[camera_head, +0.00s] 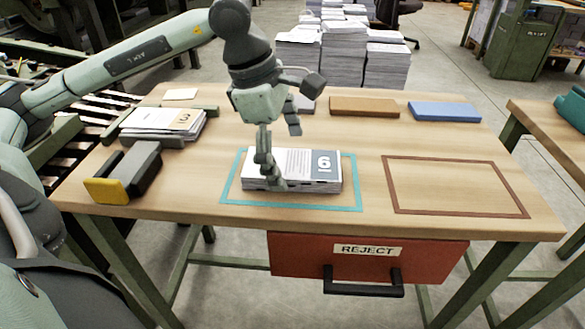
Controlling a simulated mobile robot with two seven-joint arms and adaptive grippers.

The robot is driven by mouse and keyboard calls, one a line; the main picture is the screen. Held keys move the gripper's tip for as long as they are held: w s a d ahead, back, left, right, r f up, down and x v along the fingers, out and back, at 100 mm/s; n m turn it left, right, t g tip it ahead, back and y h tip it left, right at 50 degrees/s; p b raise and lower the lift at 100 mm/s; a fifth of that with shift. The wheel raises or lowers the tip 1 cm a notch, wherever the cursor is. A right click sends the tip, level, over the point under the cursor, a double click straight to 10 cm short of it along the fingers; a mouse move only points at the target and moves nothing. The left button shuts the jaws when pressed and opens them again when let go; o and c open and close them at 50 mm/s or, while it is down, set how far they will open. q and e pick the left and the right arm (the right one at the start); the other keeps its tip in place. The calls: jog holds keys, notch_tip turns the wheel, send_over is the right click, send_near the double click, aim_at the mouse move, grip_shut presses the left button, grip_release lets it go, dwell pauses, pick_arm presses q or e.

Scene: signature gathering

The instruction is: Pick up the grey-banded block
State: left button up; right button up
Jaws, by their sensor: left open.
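A block of stacked sheets with a grey-blue band and a "6" (322,166) lies flat inside the teal outlined rectangle (229,183) on the wooden table. I take it as the grey-banded block. My left gripper (284,157) is at its left half, pointing down, with its fingers spread. One finger shows in front of the block's top and near edge. The other finger is farther back, near the block's far side. The gripper hides part of the block, and I cannot tell whether it touches. My right gripper is not in view.
Another stack with a tan band and "3" (165,122) lies at the back left. A grey tool with a yellow end (125,175) is at the front left. Brown (364,106) and blue (444,111) pads lie behind. The brown outlined rectangle (389,177) is empty.

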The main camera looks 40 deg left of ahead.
pick_arm(q)
jog(key=shift+w+f, duration=0.15)
jog(key=shift+f, duration=0.4)
jog(key=c, duration=1.4)
jog(key=shift+d, duration=0.1)
jog(key=shift+r, duration=0.2)
